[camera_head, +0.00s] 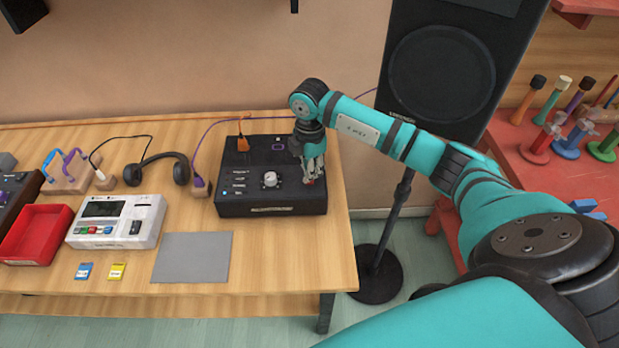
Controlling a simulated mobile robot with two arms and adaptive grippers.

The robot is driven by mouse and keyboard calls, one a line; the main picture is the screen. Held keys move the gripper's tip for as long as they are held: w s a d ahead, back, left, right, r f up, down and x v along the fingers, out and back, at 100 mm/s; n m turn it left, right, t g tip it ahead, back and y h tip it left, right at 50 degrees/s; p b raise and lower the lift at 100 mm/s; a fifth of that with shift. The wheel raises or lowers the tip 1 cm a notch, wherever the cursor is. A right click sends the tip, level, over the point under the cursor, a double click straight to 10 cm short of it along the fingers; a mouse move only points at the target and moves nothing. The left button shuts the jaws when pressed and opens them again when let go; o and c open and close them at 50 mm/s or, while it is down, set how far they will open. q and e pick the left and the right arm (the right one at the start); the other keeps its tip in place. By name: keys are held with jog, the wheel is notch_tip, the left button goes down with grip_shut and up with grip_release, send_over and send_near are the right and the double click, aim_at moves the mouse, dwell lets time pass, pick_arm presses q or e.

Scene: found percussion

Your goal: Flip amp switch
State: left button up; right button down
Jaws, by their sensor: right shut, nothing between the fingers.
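The amp is a black box (242,209) at the right end of the wooden table, with a silver knob (270,179) and several small lights and labels on its top. My right gripper (309,181) is shut and empty, pointing down over the right side of the amp's top. A small red part, which may be the switch, shows at the fingertips. The gripper hides most of it, so I cannot tell its position or whether the fingers touch it. My left gripper is not in view.
A grey mat (193,258), a white device (117,221), a red tray (36,234) and headphones (158,168) lie to the left. A speaker (440,75) on a stand is behind my right arm.

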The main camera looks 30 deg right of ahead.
jog(key=shift+f+b, duration=0.55)
jog(key=shift+f, duration=0.3)
dwell(0.3)
jog(key=shift+r+p, duration=2.85)
jog(key=shift+r, duration=0.75)
jog(key=shift+f, duration=0.1)
